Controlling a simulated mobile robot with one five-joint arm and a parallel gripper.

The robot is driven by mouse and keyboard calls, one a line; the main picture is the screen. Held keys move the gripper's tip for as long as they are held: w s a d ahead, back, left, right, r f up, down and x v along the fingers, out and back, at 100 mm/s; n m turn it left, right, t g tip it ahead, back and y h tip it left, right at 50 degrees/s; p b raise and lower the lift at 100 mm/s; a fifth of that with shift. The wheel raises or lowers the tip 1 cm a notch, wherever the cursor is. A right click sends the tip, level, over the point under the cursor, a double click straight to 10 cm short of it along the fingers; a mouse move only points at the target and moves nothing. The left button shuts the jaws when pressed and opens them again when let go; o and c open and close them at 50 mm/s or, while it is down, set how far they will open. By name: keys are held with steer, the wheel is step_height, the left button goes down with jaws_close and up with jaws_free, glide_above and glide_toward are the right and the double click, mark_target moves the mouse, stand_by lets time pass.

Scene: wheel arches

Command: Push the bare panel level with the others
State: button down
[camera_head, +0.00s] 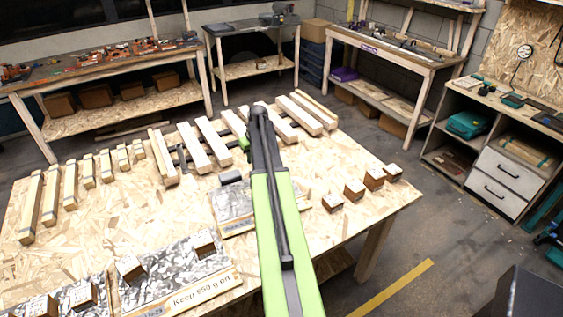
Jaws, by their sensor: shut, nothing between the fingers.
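The bare panel (232,205) is a mottled grey-and-white sheet with a pale label strip on its near edge. No wooden block shows on it, and its right part is hidden behind my green arm. Another mottled panel (172,272) lies nearer and to the left, bearing two blocks and a label reading "Keep 950 g on". A further panel (64,299) lies at the bottom left with blocks. The bare panel sits farther from me than their line. A dark grey end piece, apparently my gripper (230,178), is shut at the bare panel's far edge; contact is unclear.
Several small blocks (354,189) stand right of my arm near the table's edge. Bare tabletop (140,215) shows between the left bars and panels.

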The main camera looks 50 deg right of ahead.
steer(key=s+d+r, duration=0.1)
steer(key=s+d, duration=0.4)
steer(key=d, duration=0.8)
steer(key=shift+m+h, duration=0.3)
steer(key=shift+m, duration=0.1)
steer(key=b+x, duration=0.6)
steer(key=x, duration=0.1)
steer(key=b+x, duration=0.3)
steer(key=b, duration=0.1)
steer(key=shift+w+a+f, duration=0.1)
steer(key=shift+a+f, duration=0.15)
steer(key=shift+f, duration=0.1)
steer(key=s, duration=0.1)
steer(key=s+a, duration=0.1)
steer(key=s, duration=0.1)
steer(key=shift+s+a+r+p, duration=0.2)
steer(key=shift+s+r+p, duration=0.1)
steer(key=shift+r+p, duration=0.1)
steer(key=shift+s, duration=0.1)
steer(key=s+a, duration=0.1)
steer(key=s, duration=0.4)
steer(key=s+a, duration=0.2)
steer(key=s, duration=0.3)
steer(key=s+a, duration=0.2)
steer(key=s, duration=0.4)
steer(key=shift+s+a, duration=0.1)
steer(key=shift+a, duration=0.15)
